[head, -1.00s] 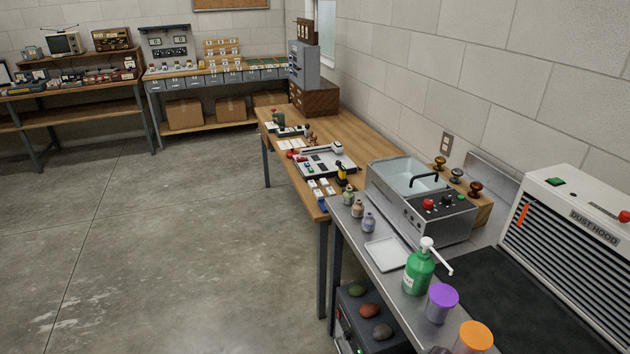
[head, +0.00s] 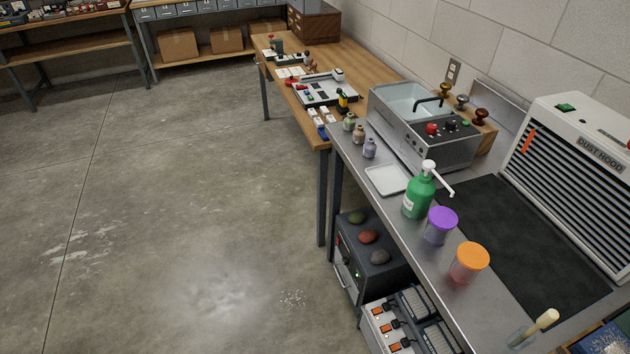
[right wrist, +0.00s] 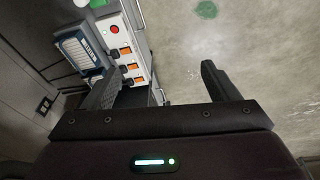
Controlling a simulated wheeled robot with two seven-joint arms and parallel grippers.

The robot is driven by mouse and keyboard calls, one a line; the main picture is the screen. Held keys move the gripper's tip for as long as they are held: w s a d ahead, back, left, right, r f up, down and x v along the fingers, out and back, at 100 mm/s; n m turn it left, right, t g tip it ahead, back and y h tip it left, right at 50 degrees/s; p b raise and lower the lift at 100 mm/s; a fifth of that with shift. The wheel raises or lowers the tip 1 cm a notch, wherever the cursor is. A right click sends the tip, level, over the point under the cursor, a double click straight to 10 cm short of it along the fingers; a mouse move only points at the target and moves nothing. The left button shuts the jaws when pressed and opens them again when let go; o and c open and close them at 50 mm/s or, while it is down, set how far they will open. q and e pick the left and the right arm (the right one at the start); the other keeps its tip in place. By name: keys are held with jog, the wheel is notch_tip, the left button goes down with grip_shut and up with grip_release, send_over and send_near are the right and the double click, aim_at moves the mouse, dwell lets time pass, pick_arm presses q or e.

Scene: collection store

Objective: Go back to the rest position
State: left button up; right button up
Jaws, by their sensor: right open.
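My right gripper (right wrist: 160,88) shows in the right wrist view with its two dark fingers spread apart. It is open and nothing is between the fingers. Behind its left finger is a white unit with orange switches (right wrist: 128,66) and a red button. Neither of my grippers shows in the head view, and my left gripper is in no view.
A steel bench (head: 408,238) runs along the right with a green pump bottle (head: 420,192), a purple-lidded jar (head: 441,226), an orange-lidded jar (head: 468,264) and a dust hood (head: 575,170). A wooden table (head: 375,75) stands beyond. The concrete floor (head: 190,200) at left is clear.

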jog(key=s+d+f+b, duration=0.1)
jog(key=s+f, duration=0.8)
jog(key=f, duration=0.1)
jog(key=s+d+f+g+b, duration=0.1)
jog(key=s+d+f, duration=0.1)
jog(key=s+f, duration=0.8)
jog(key=shift+s+d, duration=0.2)
jog(key=shift+d, duration=0.05)
